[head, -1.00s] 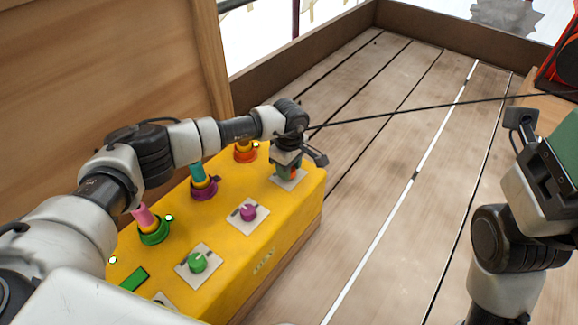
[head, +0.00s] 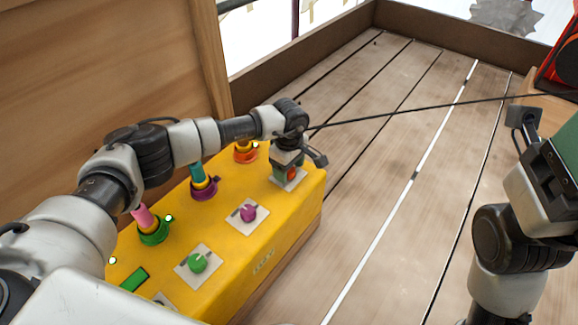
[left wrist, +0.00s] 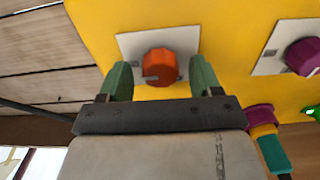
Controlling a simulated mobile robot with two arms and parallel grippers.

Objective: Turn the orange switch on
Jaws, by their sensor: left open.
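The orange switch (left wrist: 161,66) is a round knob on a white plate on the yellow box (head: 290,222). In the left wrist view, its dark pointer notch is at its lower left. My left gripper (left wrist: 161,76) is open, with one green finger on each side of the knob and gaps between. In the head view, the left gripper (head: 287,160) hangs over the plate at the box's far end, with part of the orange switch (head: 292,174) showing.
A purple knob (head: 248,212) and a green knob (head: 198,262) sit nearer on the same box. Pink, teal and orange posts with coloured rings stand along its left side. A wooden wall (head: 105,60) rises at left. The plank floor (head: 400,130) to the right is mostly clear.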

